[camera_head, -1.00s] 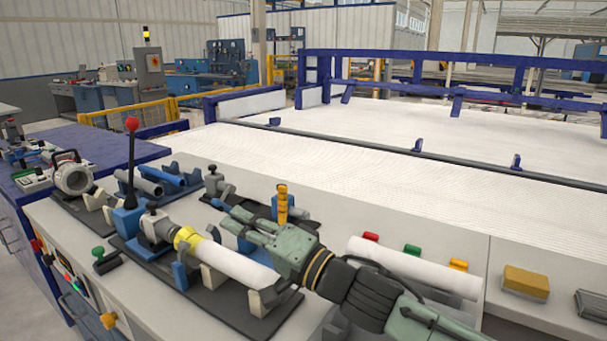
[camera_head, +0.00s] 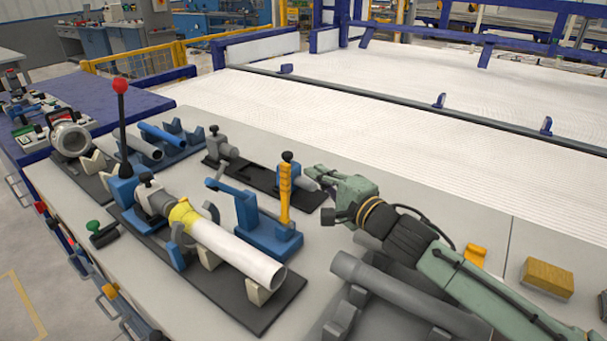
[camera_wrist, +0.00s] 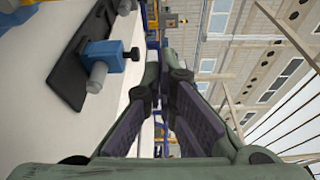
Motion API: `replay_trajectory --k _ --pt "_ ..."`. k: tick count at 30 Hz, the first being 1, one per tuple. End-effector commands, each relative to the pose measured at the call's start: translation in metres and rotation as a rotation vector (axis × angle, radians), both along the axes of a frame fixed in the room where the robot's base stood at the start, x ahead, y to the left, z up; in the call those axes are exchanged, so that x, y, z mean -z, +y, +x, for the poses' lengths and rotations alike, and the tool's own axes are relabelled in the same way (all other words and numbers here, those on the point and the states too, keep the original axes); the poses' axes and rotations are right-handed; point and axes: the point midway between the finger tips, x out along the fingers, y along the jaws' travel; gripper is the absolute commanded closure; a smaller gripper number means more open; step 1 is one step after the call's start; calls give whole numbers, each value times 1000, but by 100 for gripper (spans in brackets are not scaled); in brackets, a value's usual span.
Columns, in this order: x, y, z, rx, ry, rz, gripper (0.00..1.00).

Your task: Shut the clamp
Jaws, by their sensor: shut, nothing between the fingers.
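A blue toggle clamp (camera_head: 262,228) with an upright orange handle (camera_head: 285,195) stands mid-bench in the head view. Its blue arm reaches left toward the yellow collar (camera_head: 182,214) on a white pipe (camera_head: 240,252). I cannot tell whether the arm presses on anything. My gripper (camera_head: 312,174) is shut and empty, to the right of the orange handle and apart from it. In the wrist view my gripper (camera_wrist: 165,88) has its fingers together with nothing between them.
A red-knobbed lever (camera_head: 121,120) stands upright at the left. A black-based fixture (camera_head: 258,178) lies behind the clamp, and its blue block (camera_wrist: 105,65) shows in the wrist view. Grey pipes (camera_head: 395,288) lie under my arm. A yellow block (camera_head: 546,278) sits far right.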

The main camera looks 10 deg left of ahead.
Motion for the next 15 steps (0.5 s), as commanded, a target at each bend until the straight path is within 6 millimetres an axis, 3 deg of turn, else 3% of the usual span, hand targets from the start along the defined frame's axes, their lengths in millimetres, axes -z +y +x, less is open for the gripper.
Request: replay_trajectory --k 2,9,15 --pt "-3 14 11 -3 2 3 100" --pt "-3 24 -18 0 0 0 100" --pt "-2 27 -26 1 1 -1 100"
